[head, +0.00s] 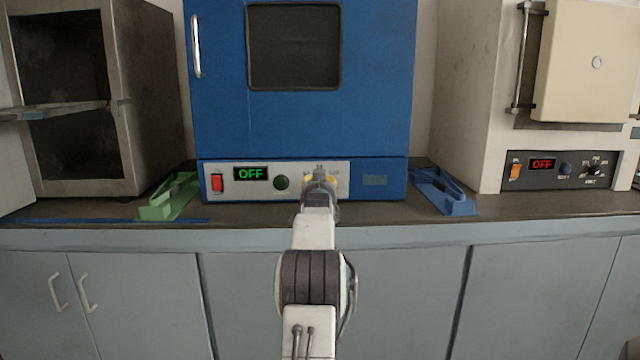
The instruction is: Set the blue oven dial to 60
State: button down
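The blue oven (380,90) stands at the back middle of the counter with its door closed. Its white control panel (262,188) runs along the bottom front. The panel carries a red switch (217,183), a green display (251,174) reading OFF and a dark green round button (281,182). My gripper (320,180) is at the right part of this panel, with bits of yellow showing on either side of it. It hides the dial there, so I cannot read the setting. I see my gripper from behind and cannot tell whether its fingers are open or touching the dial.
A green holder (170,197) and a blue holder (443,191) stand on the counter (250,214) either side of the oven. A grey metal cabinet (150,100) is at left. A cream furnace (470,90) at right has its own panel, display (542,164) reading red OFF.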

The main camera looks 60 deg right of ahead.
jog(key=shift+w+r, duration=0.1)
jog(key=shift+r, duration=0.1)
dwell(0.4)
jog(key=c, duration=1.3)
grip_release()
jog(key=shift+c, duration=0.2)
jog(key=o, duration=0.5)
jog(key=shift+f, duration=0.15)
jog(key=shift+o, duration=0.2)
jog(key=shift+a, duration=0.1)
jog(key=v, duration=1.1)
jog(key=shift+a, duration=0.35)
jog(key=shift+s, duration=0.2)
